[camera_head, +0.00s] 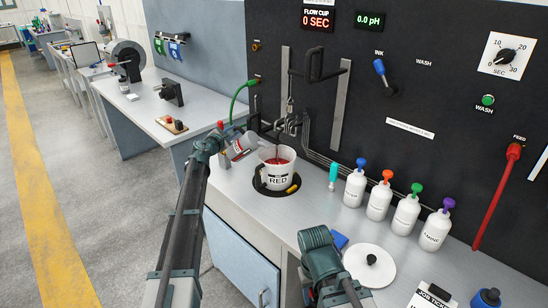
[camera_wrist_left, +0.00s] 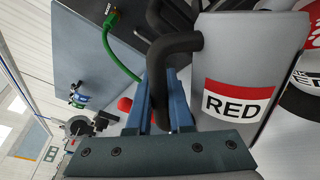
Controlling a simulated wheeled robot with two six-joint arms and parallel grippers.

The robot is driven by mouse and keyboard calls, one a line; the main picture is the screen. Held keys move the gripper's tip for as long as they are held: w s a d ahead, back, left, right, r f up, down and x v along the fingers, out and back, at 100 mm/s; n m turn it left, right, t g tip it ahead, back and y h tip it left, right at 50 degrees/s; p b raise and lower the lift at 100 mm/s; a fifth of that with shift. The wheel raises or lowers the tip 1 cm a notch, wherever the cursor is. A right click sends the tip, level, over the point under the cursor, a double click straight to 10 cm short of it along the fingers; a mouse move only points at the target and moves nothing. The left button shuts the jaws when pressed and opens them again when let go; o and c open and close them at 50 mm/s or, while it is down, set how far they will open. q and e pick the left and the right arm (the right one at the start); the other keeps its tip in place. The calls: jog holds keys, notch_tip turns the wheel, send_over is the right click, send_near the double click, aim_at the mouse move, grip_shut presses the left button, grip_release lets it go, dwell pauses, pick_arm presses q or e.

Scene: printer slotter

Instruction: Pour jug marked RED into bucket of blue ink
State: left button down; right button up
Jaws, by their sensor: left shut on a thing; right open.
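My left gripper (camera_head: 222,142) is shut on the black handle of a grey jug (camera_head: 242,146). In the left wrist view the jug (camera_wrist_left: 250,60) shows a red and white label reading RED. The bucket stands in a dark round recess in the bench. I see no blue ink. My right gripper (camera_head: 320,262) is open and empty above the bench front, apart from the bucket.
Several white bottles with coloured caps (camera_head: 380,200) stand right of the bucket. A white round lid (camera_head: 369,265) lies near my right gripper. A mixer hook (camera_head: 318,66) and vertical rails are on the black panel behind. A green hose (camera_head: 239,96) hangs behind the jug.

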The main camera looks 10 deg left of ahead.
pick_arm(q)
jog(key=shift+d+r+m+p, duration=0.3)
jog(key=shift+m+p, duration=0.05)
jog(key=shift+m, duration=0.15)
pick_arm(e)
jog(key=shift+w+d+r, duration=0.1)
jog(key=shift+d+r, duration=0.25)
jog(key=shift+d, duration=0.5)
dwell(0.3)
